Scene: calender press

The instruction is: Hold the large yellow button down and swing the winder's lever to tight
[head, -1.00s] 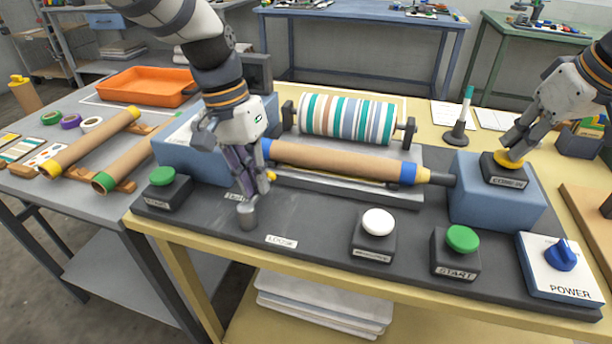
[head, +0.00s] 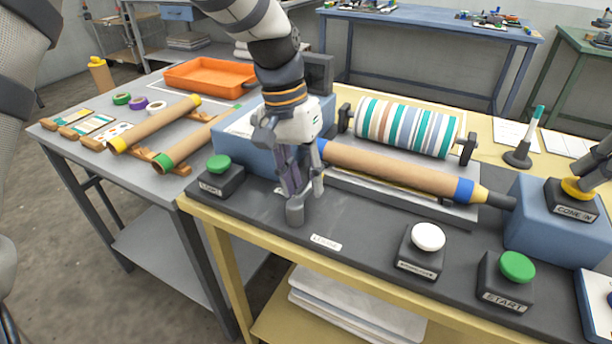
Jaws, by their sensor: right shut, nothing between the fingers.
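The yellow button (head: 574,191) sits on a dark box marked CONE IN at the right. My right gripper (head: 588,180) is shut, its tips on or just over the button; the right edge cuts off the arm. I cannot tell how far the button is pressed. My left gripper (head: 301,190) points down at the winder's lever, just above its grey round post (head: 295,213). The fingers hide most of the lever, so its angle and the grip on it are unclear. A LOOSE label (head: 325,242) lies right of the post; another label behind the gripper is mostly hidden.
A brown tube (head: 400,170) spans the winder in front of a striped roll (head: 405,127). A white button (head: 428,237), a green START button (head: 516,267) and another green button (head: 219,164) stand along the front. An orange tray (head: 210,77) is on the left table.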

